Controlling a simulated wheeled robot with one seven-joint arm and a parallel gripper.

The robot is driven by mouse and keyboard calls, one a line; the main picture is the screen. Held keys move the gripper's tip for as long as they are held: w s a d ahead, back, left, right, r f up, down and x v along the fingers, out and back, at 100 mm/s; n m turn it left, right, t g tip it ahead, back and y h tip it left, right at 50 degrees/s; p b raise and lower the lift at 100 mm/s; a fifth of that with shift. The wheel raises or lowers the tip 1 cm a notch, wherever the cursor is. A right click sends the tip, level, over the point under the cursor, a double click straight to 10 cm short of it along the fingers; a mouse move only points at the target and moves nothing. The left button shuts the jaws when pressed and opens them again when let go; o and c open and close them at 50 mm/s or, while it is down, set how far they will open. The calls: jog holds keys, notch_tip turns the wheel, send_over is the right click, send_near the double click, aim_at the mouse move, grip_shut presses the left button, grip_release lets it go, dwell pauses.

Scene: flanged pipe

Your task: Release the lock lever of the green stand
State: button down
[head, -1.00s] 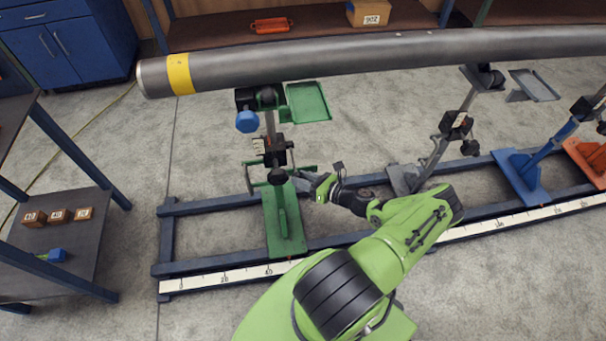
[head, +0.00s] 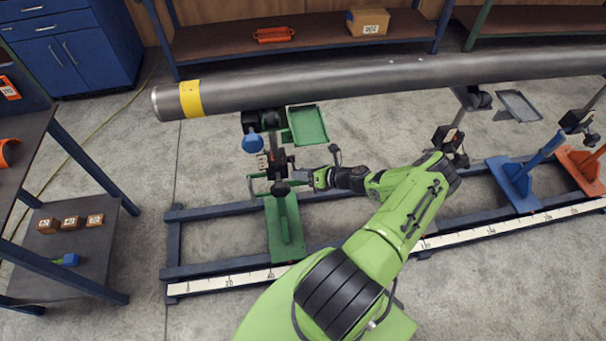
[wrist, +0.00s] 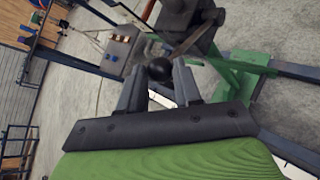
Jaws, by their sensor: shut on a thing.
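The green stand (head: 284,225) stands on the dark blue rail frame under the left end of the pipe. Its lock lever ends in a black ball knob (wrist: 160,69), and a thin metal arm runs from the knob to a dark block (wrist: 183,14) on the stand's post. My gripper (head: 292,183) reaches the stand from the right at the height of this block. In the wrist view the two fingers of my gripper (wrist: 160,82) are shut on the ball knob, one on each side. The lever's exact angle is hard to tell.
The grey pipe (head: 360,82) with a yellow band lies above the stand. A green tray (head: 308,125) and a blue knob (head: 252,143) sit near the stand's top. A blue stand (head: 515,185) is farther right. A dark side table (head: 75,240) stands at left.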

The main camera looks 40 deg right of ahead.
jog(key=shift+w+d+r, duration=0.1)
jog(key=shift+w+r, duration=0.15)
jog(key=shift+r, duration=0.1)
jog(key=c, duration=1.1)
grip_release()
jog(key=o, duration=0.3)
jog(key=shift+f, duration=0.15)
jog(key=p+v, duration=0.2)
jog(key=v, duration=1.3)
jog(key=shift+s, duration=0.4)
